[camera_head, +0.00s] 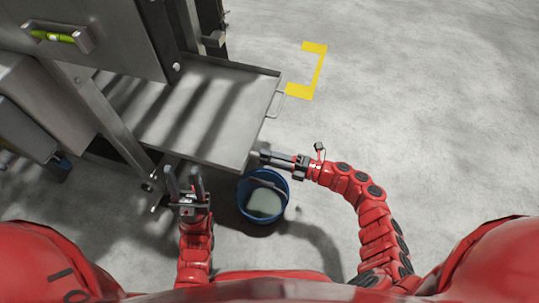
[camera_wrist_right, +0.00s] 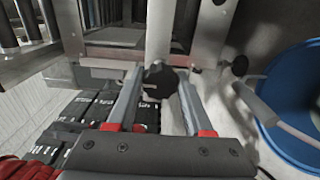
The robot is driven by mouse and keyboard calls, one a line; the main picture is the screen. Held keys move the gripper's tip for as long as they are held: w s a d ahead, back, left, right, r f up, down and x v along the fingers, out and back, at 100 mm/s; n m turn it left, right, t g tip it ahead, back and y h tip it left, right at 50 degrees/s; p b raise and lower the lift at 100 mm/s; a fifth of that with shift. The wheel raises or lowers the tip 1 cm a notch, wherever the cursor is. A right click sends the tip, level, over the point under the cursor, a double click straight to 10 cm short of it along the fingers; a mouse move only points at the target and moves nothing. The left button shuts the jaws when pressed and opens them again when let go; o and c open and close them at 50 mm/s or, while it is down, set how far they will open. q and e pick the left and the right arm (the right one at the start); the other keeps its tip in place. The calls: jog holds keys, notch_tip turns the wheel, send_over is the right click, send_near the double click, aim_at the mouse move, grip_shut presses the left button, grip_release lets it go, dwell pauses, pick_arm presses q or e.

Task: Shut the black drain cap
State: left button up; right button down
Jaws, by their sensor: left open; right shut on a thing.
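The black drain cap (camera_wrist_right: 160,79) is a dark lobed knob on a pale vertical pipe (camera_wrist_right: 159,35) in the right wrist view. My right gripper (camera_wrist_right: 160,92) has one finger on each side of the cap and is shut on it. In the head view my right gripper (camera_head: 266,154) reaches left to the corner under the steel tray, and the cap cannot be made out there. My left gripper (camera_head: 184,180) is open and empty, fingers pointing up the picture, by the tray's near left side.
A blue bucket (camera_head: 243,204) with pale liquid stands on the floor below my right gripper; its rim and handle show in the wrist view (camera_wrist_right: 272,125). The steel tray (camera_head: 215,105) juts from the washer. A second dark knob (camera_wrist_right: 240,65) sits to the right. Floor at right is clear.

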dwell(0.5)
jog(key=shift+c, duration=1.5)
grip_release()
jog(key=v, duration=1.7)
jog(key=shift+d+p, duration=0.2)
jog(key=shift+p, duration=0.2)
